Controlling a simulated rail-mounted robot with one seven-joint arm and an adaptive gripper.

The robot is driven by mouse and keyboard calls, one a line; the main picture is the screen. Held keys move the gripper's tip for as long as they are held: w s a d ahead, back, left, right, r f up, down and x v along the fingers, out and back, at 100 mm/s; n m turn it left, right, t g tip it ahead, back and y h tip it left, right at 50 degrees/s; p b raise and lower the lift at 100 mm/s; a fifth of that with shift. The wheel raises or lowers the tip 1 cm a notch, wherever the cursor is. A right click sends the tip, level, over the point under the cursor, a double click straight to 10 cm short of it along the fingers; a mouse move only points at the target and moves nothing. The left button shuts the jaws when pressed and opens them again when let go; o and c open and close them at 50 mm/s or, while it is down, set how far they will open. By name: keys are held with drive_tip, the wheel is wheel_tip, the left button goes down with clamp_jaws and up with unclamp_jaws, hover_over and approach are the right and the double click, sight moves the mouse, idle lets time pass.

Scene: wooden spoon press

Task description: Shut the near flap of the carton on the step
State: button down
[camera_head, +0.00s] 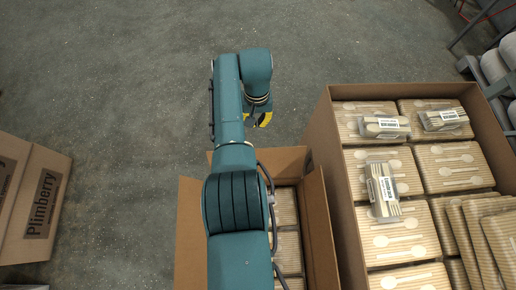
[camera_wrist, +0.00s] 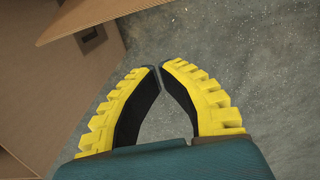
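An open brown carton (camera_head: 190,235) stands under my arm in the head view, with striped packs (camera_head: 285,208) inside. Its left, right (camera_head: 319,215) and top-edge flaps (camera_head: 283,160) show standing up or outward. Its bottom side is cut off by the frame, and my arm hides much of the middle. My gripper (camera_head: 262,120) is just beyond the carton's top edge, over the floor. In the wrist view its yellow fingers (camera_wrist: 160,68) nearly meet at the tips, with nothing between them. A cardboard wall (camera_wrist: 60,90) with a dark cutout and a cardboard panel (camera_wrist: 105,14) lie left and above, apart from the fingertips.
A large open carton (camera_head: 329,150) full of striped packs and wooden cutlery bundles (camera_head: 383,190) stands close on the right. A carton marked Plimberry (camera_head: 55,205) stands at the left. Grey concrete floor (camera_head: 110,80) is clear at the upper left. Machinery (camera_head: 495,65) is at the upper right.

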wheel_tip(320, 180, down, 10)
drive_tip(key=b, duration=0.6)
drive_tip(key=s+p, duration=0.1)
drive_tip(key=s+r+p, duration=0.2)
drive_tip(key=s+p, duration=0.1)
drive_tip(key=shift+s+d, duration=0.1)
drive_tip(key=shift+r, duration=0.1)
